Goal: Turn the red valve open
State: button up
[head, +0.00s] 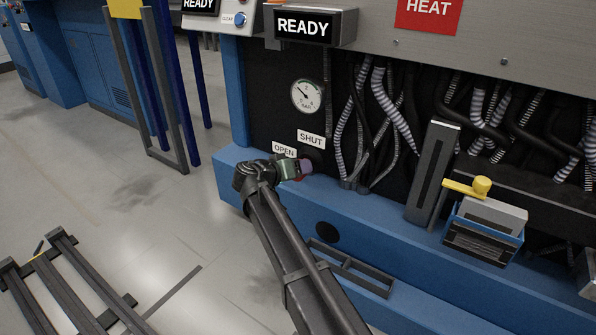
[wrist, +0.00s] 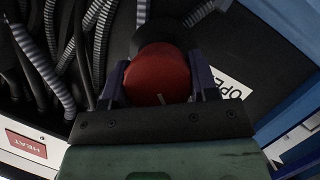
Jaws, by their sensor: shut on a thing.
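The red valve (wrist: 157,76) is a round red knob on the dark panel. In the wrist view it sits between the two fingers of my gripper (wrist: 160,86), which is shut on it. A short light mark shows on the knob's face near its lower edge. In the head view my gripper (head: 300,170) reaches the panel just below the SHUT label (head: 311,139) and right of the OPEN label (head: 284,149). There only a sliver of red shows; the gripper hides most of the valve. The OPEN label (wrist: 230,88) is partly covered by a finger in the wrist view.
A pressure gauge (head: 307,96) is above the labels. Striped hoses (head: 392,105) hang to the right. A blue ledge (head: 235,185) runs below the panel. Dark frames (head: 75,270) lie on the floor at left.

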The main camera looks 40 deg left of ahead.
jog(key=shift+n, duration=0.3)
dwell(0.4)
jog(key=o, duration=0.9)
jog(key=shift+r, duration=0.1)
jog(key=shift+o, duration=0.2)
